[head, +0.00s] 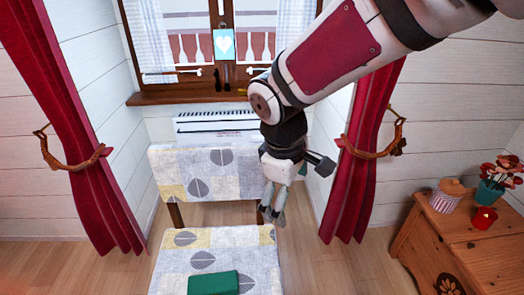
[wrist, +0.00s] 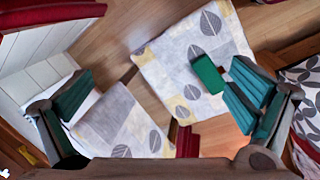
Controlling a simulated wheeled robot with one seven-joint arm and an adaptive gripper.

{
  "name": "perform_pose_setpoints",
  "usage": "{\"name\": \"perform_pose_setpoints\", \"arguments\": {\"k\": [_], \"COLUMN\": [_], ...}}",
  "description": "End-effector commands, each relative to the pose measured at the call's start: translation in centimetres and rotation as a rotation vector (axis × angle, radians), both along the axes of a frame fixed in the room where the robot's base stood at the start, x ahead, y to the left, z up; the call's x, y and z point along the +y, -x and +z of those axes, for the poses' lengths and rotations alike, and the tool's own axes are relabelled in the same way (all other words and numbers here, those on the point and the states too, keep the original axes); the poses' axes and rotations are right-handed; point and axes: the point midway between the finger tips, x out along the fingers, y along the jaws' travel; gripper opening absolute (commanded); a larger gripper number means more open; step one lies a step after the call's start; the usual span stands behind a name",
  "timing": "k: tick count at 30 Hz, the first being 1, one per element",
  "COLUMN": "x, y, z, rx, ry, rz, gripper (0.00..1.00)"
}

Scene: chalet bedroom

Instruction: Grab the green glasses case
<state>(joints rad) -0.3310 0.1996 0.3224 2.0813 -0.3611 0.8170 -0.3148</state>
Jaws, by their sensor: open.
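The green glasses case (head: 213,283) lies on the leaf-patterned cloth seat (head: 190,240) at the bottom of the head view. In the wrist view the case (wrist: 208,74) lies right of centre, close to the tip of the right-hand finger in the picture, and is fully visible there. My gripper (head: 270,214) hangs pointing down, above and behind the case, to its right in the head view. The gripper is apart from the case.
A cloth-covered backrest (head: 225,168) stands behind the seat, beside my gripper. A radiator (head: 215,122) and window sill (head: 185,96) are behind it. Red curtains (head: 75,130) hang on both sides. A wooden cabinet (head: 455,245) with flowers (head: 500,172) stands right. Wooden floor (head: 330,265) lies clear between.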

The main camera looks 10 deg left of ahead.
Motion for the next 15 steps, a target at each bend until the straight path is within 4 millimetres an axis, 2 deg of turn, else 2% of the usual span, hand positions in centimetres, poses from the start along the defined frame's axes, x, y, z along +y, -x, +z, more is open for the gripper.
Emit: {"name": "perform_pose_setpoints", "arguments": {"k": [1,5,9,12,15], "x": [2.4,8.3,14.0,17.0,19.1], "y": [-0.6,-0.9,0.2,1.4,2.5], "z": [-3.7,-10.7,-18.0,-22.1,-24.9], "rx": [0.029,0.085,0.144,0.176,0.199], "ry": [0.006,0.010,-0.002,-0.014,-0.028], "rz": [0.080,0.278,0.465,0.566,0.636], "gripper": [1.00,1.00,1.00,1.00,1.00]}}
